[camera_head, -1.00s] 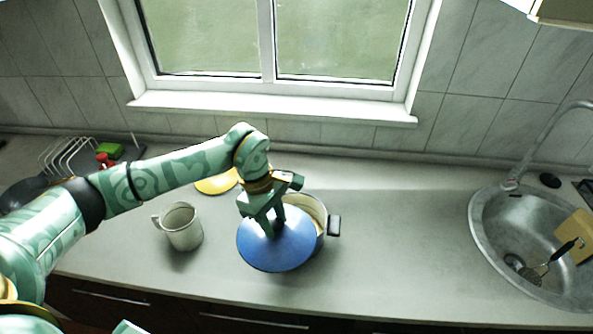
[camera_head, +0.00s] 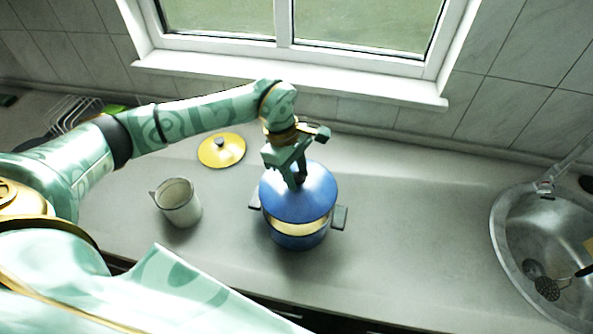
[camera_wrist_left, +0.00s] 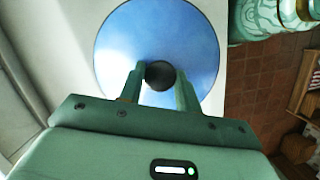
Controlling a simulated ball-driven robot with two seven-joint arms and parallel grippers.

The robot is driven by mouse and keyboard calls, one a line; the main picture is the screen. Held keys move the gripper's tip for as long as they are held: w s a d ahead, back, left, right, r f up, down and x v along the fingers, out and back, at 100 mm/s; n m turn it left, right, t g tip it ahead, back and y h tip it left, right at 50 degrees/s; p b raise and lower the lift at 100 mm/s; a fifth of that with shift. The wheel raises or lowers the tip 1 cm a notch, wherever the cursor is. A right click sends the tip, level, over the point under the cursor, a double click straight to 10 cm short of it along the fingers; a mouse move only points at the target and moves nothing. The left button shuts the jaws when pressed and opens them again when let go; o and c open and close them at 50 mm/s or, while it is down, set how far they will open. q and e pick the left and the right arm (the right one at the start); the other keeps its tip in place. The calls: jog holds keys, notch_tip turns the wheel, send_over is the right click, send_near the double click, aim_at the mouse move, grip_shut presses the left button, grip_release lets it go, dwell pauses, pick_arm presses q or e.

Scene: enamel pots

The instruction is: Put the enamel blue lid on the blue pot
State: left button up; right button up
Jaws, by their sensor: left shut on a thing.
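The blue lid (camera_head: 312,203) is a shallow disc with a dark knob (camera_wrist_left: 160,75). My left gripper (camera_head: 296,181) is shut on that knob, and the lid also shows in the left wrist view (camera_wrist_left: 155,32). The blue pot (camera_head: 297,241) stands on the counter under the lid, with a dark handle on each side. In the head view a crescent of its cream inside shows at the front, below the lid's near edge. The lid covers the back of the opening and appears raised above the rim. The pot is hidden in the left wrist view. My right gripper is not in view.
A yellow lid (camera_head: 228,154) lies on the counter (camera_head: 400,220) behind and left. A light mug (camera_head: 178,203) stands left of the pot. A sink (camera_head: 510,225) is at the right, with clear counter between it and the pot. A dish rack (camera_head: 72,114) is at far left.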

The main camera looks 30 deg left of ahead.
pick_arm(q)
jog(key=shift+w+f+b, duration=0.1)
jog(key=shift+f+b, duration=0.35)
jog(key=shift+f, duration=0.7)
jog(key=shift+f+b, duration=1.2)
jog(key=shift+f, duration=0.45)
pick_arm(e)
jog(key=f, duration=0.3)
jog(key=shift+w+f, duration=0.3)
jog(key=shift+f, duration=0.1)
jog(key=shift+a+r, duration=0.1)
pick_arm(q)
jog(key=shift+f, duration=0.3)
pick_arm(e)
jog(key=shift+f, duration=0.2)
pick_arm(q)
jog(key=shift+f+b, duration=0.15)
jog(key=shift+b, duration=0.2)
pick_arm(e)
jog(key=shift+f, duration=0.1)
pick_arm(q)
jog(key=o, duration=1)
